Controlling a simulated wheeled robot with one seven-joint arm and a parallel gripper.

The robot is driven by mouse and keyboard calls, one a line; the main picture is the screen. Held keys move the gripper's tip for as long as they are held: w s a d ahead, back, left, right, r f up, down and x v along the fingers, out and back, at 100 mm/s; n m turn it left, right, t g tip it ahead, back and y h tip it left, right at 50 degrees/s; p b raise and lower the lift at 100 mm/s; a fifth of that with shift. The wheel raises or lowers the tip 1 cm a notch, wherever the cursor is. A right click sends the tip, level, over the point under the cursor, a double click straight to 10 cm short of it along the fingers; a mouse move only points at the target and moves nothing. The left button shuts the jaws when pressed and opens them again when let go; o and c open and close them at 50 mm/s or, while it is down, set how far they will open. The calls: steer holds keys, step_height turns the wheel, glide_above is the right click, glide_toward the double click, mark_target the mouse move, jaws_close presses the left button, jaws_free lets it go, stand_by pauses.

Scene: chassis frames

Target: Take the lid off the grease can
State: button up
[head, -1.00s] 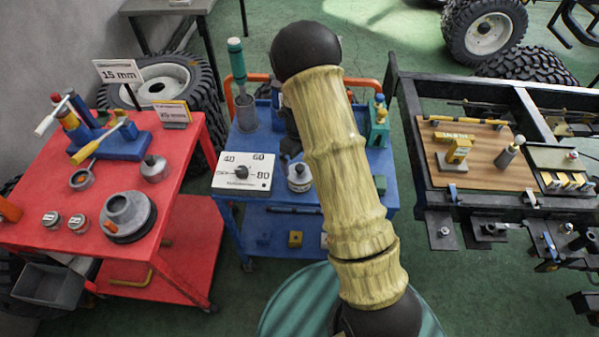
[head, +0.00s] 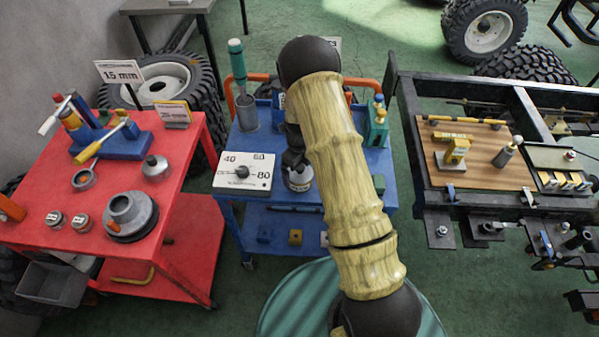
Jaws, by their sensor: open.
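A small grey can (head: 299,182) stands on the blue cart, just right of the white dial panel; it looks like the grease can. Its lid and knob are mostly hidden behind my gripper. My gripper (head: 294,164) is dark, points down and is open, right at the can's top. I cannot tell whether its fingers are around the lid's knob or just above it.
The white dial panel (head: 244,173) lies close left of the can. A green-handled tool in a grey cup (head: 247,113) stands behind it. A green block (head: 376,128) stands at the cart's right. The red cart (head: 40,190) and black chassis frame (head: 408,130) flank the blue cart.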

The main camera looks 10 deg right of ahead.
steer(key=c, duration=1)
steer(key=shift+o, duration=0.2)
step_height(320, 180, up, 10)
steer(key=shift+r+b, duration=0.1)
steer(key=shift+b, duration=0.8)
